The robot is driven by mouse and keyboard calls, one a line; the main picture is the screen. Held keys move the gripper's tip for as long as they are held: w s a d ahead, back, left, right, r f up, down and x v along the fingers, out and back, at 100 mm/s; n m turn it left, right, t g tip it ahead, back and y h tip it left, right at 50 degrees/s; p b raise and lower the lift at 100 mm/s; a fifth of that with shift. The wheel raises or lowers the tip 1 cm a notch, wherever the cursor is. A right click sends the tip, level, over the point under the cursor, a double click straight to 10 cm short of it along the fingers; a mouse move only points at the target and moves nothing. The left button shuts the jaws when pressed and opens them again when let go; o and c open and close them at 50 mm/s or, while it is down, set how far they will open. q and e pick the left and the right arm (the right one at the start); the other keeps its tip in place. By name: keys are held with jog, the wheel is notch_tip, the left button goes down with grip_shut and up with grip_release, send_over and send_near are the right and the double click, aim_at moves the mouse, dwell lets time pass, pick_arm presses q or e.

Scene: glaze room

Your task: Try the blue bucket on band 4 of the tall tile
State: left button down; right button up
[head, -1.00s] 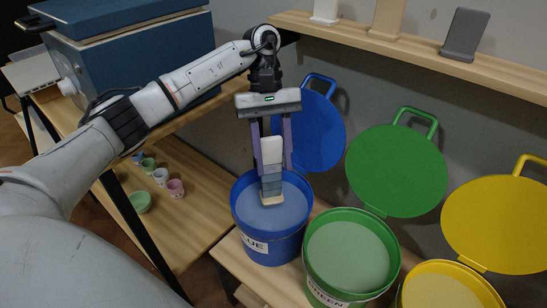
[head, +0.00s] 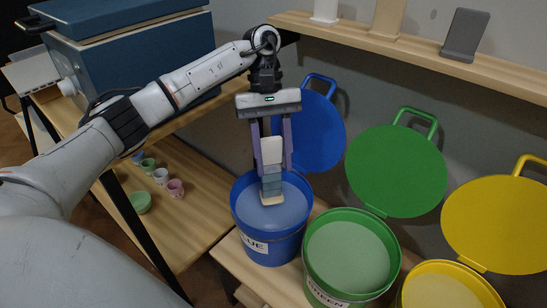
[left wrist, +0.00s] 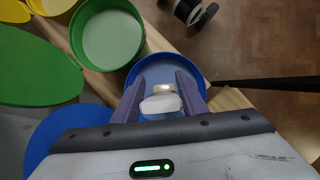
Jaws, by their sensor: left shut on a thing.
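My left gripper (head: 273,160) is shut on the tall tile (head: 272,150), which hangs upright with a white upper part, grey-blue bands below and a tan lower end. The tile is over the open blue bucket (head: 268,245), its lower end within the bucket's rim as seen from the head. I cannot tell whether that end touches the pale blue glaze (head: 290,208). In the left wrist view the tile's white end (left wrist: 161,104) shows between the fingers, with the blue bucket's rim (left wrist: 135,72) around it. My right gripper is not in view.
The blue lid (head: 318,130) stands open behind the bucket. A green bucket (head: 350,285) and a yellow bucket (head: 450,265), both open, stand to the right. A shelf (head: 420,58) with several upright tiles runs above. Small cups (head: 160,176) and a blue kiln-like box (head: 130,60) are at left.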

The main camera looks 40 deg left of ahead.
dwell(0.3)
pick_arm(q)
notch_tip(320, 180, up, 6)
jog(key=p, duration=0.3)
jog(key=shift+p, duration=0.3)
jog(key=shift+r, duration=0.1)
